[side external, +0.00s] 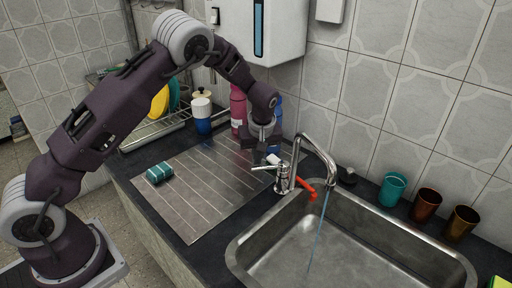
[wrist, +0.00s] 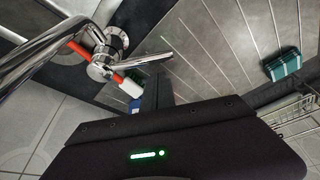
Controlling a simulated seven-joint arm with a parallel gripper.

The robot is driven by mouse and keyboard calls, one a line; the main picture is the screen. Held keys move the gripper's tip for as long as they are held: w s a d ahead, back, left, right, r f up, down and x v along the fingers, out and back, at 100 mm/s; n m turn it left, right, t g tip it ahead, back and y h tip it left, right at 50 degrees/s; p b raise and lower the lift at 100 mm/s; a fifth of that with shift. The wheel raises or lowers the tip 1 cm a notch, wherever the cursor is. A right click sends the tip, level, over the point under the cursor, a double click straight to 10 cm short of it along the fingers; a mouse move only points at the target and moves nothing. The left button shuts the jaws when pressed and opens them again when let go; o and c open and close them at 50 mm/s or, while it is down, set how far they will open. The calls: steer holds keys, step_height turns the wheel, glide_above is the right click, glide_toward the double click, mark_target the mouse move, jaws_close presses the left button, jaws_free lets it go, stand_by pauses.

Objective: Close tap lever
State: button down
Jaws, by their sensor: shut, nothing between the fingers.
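The chrome tap (side external: 283,180) stands at the back edge of the sink, its curved spout over the basin. A thin bluish stream of water (side external: 318,232) runs from the spout. Its lever (side external: 263,167) sticks out to the left over the drainboard; in the wrist view the lever (wrist: 148,66) points right from the tap body. My gripper (side external: 262,146) is shut and empty, just behind and above the lever's free end. In the wrist view its fingers (wrist: 158,90) are close beside the lever tip; I cannot tell whether they touch.
A red item (side external: 306,187) lies behind the tap, against its base. Pink (side external: 238,108) and blue bottles stand behind my gripper. A green sponge (side external: 159,172) lies on the ribbed drainboard (side external: 205,195), otherwise clear. Teal (side external: 392,188) and brown tumblers (side external: 425,204) stand right of the tap.

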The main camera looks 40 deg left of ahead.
steer(key=shift+s+d+r, duration=0.2)
steer(key=shift+s+d, duration=0.35)
steer(key=shift+d, duration=0.15)
